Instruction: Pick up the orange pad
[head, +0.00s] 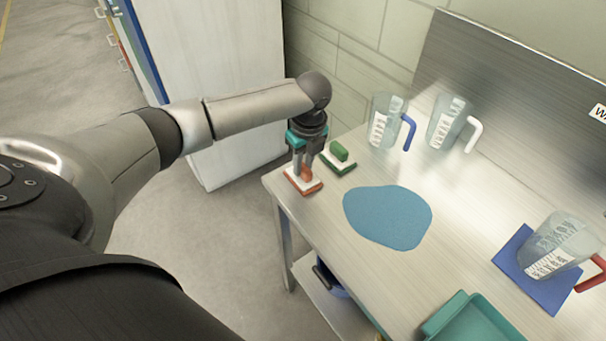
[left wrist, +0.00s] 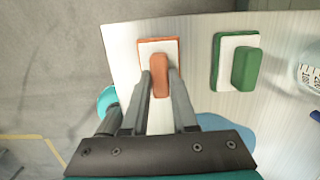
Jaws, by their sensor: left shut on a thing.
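The orange pad (head: 305,184) has a white layer, an orange base and an orange handle. It is at the left end of the metal table (head: 300,219). My left gripper (head: 305,168) points down over it, and its fingers are shut on the handle. In the left wrist view the orange pad (left wrist: 159,72) shows between the two fingers (left wrist: 160,82). I cannot tell whether it touches the table or is just above it. My right gripper is not in view.
A green pad (head: 339,157) lies close by, right of the orange one. A blue puddle-shaped patch (head: 388,217) lies mid-table. Clear jugs (head: 386,120) (head: 445,122) stand behind. Another jug (head: 556,248) is on a blue mat (head: 513,252). A teal tray (head: 476,322) is in front.

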